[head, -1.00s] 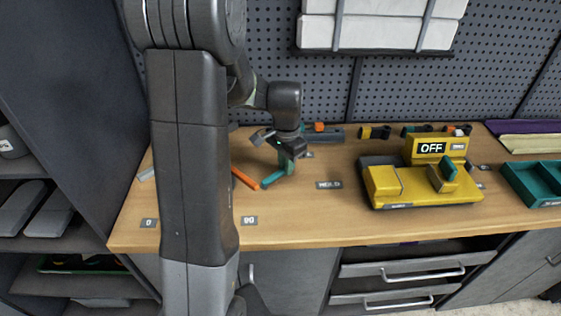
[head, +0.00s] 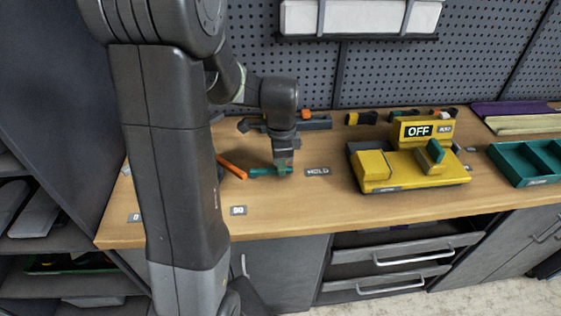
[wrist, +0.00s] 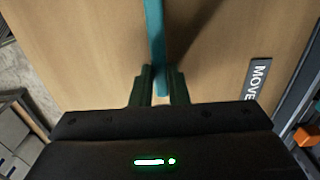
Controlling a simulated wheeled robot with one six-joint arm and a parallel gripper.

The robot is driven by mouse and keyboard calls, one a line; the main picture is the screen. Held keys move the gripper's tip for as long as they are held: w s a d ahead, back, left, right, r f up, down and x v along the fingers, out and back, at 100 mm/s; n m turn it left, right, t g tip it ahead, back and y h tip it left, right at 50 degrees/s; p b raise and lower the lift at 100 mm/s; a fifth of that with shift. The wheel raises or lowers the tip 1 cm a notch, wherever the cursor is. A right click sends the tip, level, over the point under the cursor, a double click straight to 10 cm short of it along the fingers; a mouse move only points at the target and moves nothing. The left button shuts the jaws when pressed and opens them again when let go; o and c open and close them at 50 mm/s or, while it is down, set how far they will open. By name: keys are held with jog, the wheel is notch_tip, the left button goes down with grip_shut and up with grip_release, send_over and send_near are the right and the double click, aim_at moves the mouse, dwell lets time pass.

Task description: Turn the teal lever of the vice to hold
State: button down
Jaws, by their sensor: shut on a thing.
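The teal lever (head: 262,172) is a slim bar lying low over the workbench, left of the yellow machine. In the wrist view the teal bar (wrist: 155,40) runs from between my fingers to the top edge. My gripper (head: 283,171) points down and is shut on the right end of the bar; the wrist view shows my gripper (wrist: 160,88) with a dark green finger on each side of it. The lever's pivot is not clear. A plate reading MOVE (wrist: 260,78) lies right of the bar in the wrist view. The vice body cannot be made out with certainty.
An orange bar (head: 232,167) lies just left of the teal lever. The yellow machine (head: 372,166) with an OFF display (head: 417,131) stands to the right, and a teal tray (head: 510,163) is beyond it. The bench front between is clear.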

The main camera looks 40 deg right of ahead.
dwell(0.4)
jog(key=c, duration=1.4)
grip_release()
notch_tip(320, 180, up, 14)
jog(key=shift+f, duration=0.2)
notch_tip(320, 180, down, 14)
jog(key=shift+r, duration=0.15)
jog(key=shift+r, duration=0.15)
